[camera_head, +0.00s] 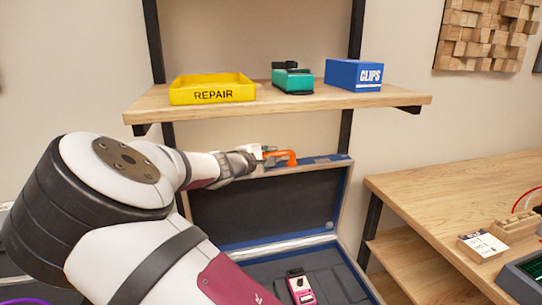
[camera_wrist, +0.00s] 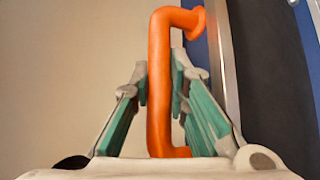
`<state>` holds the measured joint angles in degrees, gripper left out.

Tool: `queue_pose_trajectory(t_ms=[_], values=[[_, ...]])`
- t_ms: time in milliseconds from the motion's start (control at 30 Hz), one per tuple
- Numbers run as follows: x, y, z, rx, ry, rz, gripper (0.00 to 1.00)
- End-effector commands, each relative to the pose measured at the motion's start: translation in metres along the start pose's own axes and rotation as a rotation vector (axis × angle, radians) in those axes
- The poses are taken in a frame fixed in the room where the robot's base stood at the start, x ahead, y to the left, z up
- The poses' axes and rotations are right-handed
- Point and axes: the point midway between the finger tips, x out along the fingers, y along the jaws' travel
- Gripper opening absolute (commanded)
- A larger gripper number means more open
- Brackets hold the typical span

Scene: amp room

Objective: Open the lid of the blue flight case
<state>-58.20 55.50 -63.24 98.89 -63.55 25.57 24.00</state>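The blue flight case (camera_head: 352,262) stands open below the shelf. Its lid (camera_head: 262,208) is raised steeply at the back, its dark lining facing the head camera. An orange handle (camera_head: 291,157) is on the lid's upper edge; it also shows in the wrist view (camera_wrist: 159,100). My gripper (camera_head: 268,155) is at this handle, with its teal fingers in the wrist view (camera_wrist: 160,85) on either side of the bar and their tips against it. The fingers look shut on the handle. My arm hides the left part of the case.
A pink pedal (camera_head: 300,289) lies in the case. The wooden shelf (camera_head: 330,101) just above the lid holds a yellow REPAIR tray (camera_head: 212,90), a teal pedal (camera_head: 293,80) and a blue CLIPS box (camera_head: 353,75). A workbench (camera_head: 430,190) stands to the right.

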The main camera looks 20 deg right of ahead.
Motion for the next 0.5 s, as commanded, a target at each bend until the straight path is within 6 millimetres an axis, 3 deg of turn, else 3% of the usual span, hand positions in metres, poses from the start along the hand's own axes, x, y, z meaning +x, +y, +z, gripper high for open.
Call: queue_pose_trajectory(t_ms=[67, 500], values=[[-0.0001, 0.0001, 0.0001, -0.002, 0.000, 0.001, 0.25], [-0.0056, 0.0003, -0.0005, 0.000, 0.001, 0.000, 0.25]])
